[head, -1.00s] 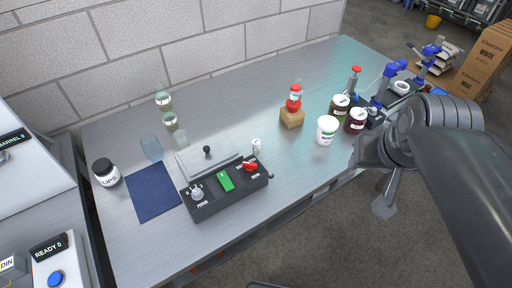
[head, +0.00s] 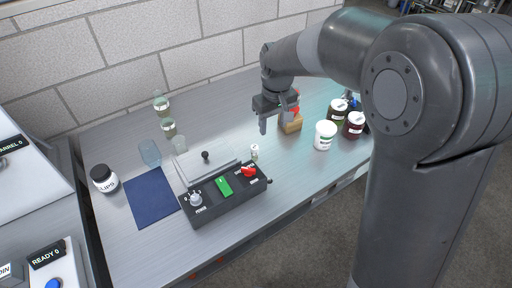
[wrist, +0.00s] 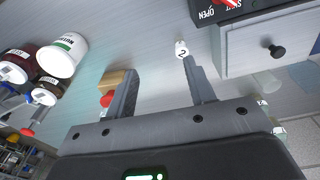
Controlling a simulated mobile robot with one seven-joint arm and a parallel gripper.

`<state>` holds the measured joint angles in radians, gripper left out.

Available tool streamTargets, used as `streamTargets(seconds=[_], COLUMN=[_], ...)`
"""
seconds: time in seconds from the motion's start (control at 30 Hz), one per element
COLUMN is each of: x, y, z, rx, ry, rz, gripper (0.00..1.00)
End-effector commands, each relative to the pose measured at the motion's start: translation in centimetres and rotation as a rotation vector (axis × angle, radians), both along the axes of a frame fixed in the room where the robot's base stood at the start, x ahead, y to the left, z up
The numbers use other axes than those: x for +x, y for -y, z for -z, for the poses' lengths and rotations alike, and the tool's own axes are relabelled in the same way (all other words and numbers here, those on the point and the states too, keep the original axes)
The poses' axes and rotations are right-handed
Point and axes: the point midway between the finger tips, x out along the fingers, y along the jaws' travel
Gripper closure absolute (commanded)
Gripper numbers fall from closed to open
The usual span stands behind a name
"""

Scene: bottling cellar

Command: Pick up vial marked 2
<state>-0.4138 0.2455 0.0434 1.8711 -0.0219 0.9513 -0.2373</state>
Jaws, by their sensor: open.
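The vial marked 2 (head: 254,152) is a small white vial standing upright on the steel bench, just behind the right end of the black control box. In the wrist view the vial (wrist: 181,49) shows its "2", just beyond the tip of the right-hand finger, not between the fingers. My gripper (head: 274,120) is open and empty above the bench, a little behind and to the right of the vial in the head view. In the wrist view my gripper (wrist: 159,69) has its two fingers well apart, with bare bench between them.
The control box (head: 225,193) has a red knob and a green switch. A wooden block (head: 292,126) with a red-topped bottle is behind my gripper. A white tub (head: 325,135) and dark jars stand to the right. A blue cloth (head: 152,197) and a black jar (head: 103,178) are left.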

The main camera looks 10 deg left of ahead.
Motion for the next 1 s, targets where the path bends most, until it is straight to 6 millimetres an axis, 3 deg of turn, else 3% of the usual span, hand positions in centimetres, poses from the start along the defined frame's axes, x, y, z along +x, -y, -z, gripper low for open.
streamTargets(seconds=[0.1, 0.3, 0.7, 1.0], x=[0.9, 1.5, 1.6, 1.8], y=[-2.9, -5.5, -5.8, -5.8], z=[2.8, 5.2, 10.4, 12.6], rx=[-0.016, -0.029, -0.032, -0.032], ry=[-0.037, -0.065, -0.070, -0.070], rz=[-0.063, -0.118, -0.125, -0.126], gripper=[0.51, 0.51, 0.51, 0.51])
